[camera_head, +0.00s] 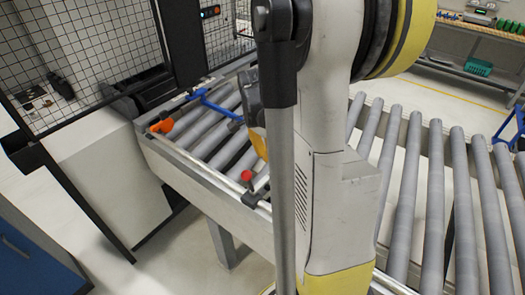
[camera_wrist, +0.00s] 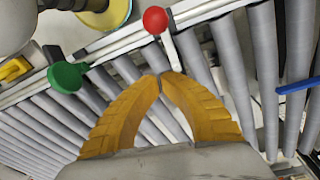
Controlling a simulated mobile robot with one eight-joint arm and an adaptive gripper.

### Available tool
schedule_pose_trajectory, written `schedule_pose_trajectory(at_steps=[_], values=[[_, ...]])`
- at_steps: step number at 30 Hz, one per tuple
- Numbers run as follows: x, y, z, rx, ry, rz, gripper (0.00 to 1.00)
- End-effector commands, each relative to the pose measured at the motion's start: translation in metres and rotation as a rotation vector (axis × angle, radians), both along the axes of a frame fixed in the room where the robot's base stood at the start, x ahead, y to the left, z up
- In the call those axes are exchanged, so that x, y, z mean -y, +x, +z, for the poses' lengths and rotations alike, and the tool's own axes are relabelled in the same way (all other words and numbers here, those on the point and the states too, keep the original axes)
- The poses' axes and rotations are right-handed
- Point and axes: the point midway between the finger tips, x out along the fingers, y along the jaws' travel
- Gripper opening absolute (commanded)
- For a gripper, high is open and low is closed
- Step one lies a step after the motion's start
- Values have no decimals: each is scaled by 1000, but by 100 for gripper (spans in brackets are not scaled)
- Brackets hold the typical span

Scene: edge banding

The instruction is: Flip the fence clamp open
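A red ball knob (camera_wrist: 155,20) on a short pale lever (camera_wrist: 171,52), which looks like the fence clamp handle, stands at the rail just beyond my fingertips in the wrist view. In the head view the red knob (camera_head: 246,175) shows at the near rail, left of my arm. My gripper (camera_wrist: 160,76) has its two yellow fingers curved together, tips meeting, with nothing visible between them. The lever's lower end comes close to the tips; I cannot tell whether they touch. In the head view my gripper is mostly hidden behind my arm.
A green knob (camera_wrist: 66,77) sits left of the red one in the wrist view. Grey rollers (camera_head: 406,190) run along the conveyor. An orange part (camera_head: 162,126) and a blue bar (camera_head: 215,106) lie along the conveyor's left section. A mesh fence (camera_head: 90,50) stands behind.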

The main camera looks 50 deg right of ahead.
Motion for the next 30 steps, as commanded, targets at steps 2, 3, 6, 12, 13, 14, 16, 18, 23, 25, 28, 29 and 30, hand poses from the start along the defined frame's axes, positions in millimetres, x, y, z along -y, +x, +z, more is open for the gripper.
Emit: schedule_pose_trajectory(at_steps=[2,3,6,12,13,14,16,18,23,25,28,29,30], values=[[2,-1,-20,0,0,0,0],[3,-1,-29,0,0,0,0],[5,-2,-49,0,0,1,0],[-20,0,-45,1,0,4,0],[-23,1,-45,1,0,3,0],[-26,1,-44,1,0,4,0],[-30,1,-43,1,0,3,0],[-33,2,-42,1,0,1,0],[-34,2,-42,0,0,1,0],[-34,2,-42,0,0,1,0],[-34,2,-42,0,0,1,0],[-34,2,-42,1,-1,1,0],[-34,2,-42,1,-3,1,0]])
